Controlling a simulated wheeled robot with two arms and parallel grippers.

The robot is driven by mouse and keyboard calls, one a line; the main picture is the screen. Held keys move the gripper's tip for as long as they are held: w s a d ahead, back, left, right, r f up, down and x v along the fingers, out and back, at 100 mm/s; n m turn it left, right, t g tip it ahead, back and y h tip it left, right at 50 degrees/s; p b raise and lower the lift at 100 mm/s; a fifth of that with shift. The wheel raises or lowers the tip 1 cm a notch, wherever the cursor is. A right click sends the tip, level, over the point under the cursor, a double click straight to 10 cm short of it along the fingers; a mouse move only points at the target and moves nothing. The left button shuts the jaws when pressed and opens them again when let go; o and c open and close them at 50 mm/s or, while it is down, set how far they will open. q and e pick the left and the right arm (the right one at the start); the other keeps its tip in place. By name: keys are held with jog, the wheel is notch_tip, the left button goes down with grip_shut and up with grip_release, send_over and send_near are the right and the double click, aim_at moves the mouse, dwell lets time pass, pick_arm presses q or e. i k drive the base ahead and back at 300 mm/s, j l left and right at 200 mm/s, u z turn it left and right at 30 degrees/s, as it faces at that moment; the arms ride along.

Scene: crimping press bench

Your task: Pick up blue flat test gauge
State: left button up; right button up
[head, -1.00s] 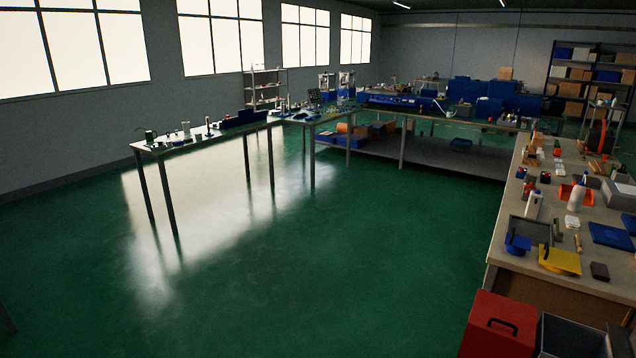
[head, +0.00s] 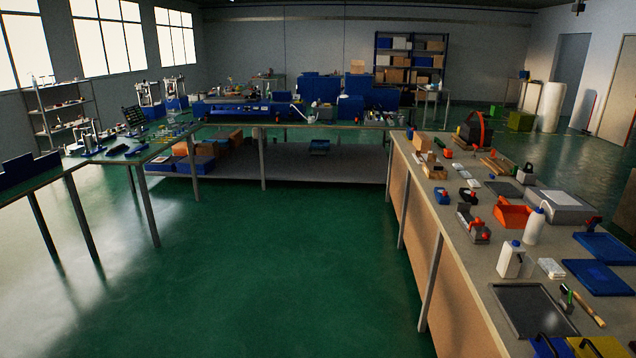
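I cannot make out the blue flat test gauge for certain at this distance. Small blue and dark items lie on the bench at the left (head: 118,163), too small to tell apart. Neither of my grippers is in view.
A long workbench (head: 470,262) runs along the right, with two flat blue trays (head: 598,278), a white bottle (head: 535,227), an orange bin (head: 513,215) and a dark tray (head: 533,308). A bench with blue equipment (head: 340,124) crosses the back. The green floor (head: 290,270) between is clear.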

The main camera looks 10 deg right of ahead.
aim_at(439, 191)
jog(key=i+l+z, duration=0.15)
jog(key=i+z, duration=0.15)
jog(key=i, duration=0.85)
jog(key=i+j+z, duration=0.15)
jog(key=i+z, duration=0.15)
jog(key=i, duration=0.85)
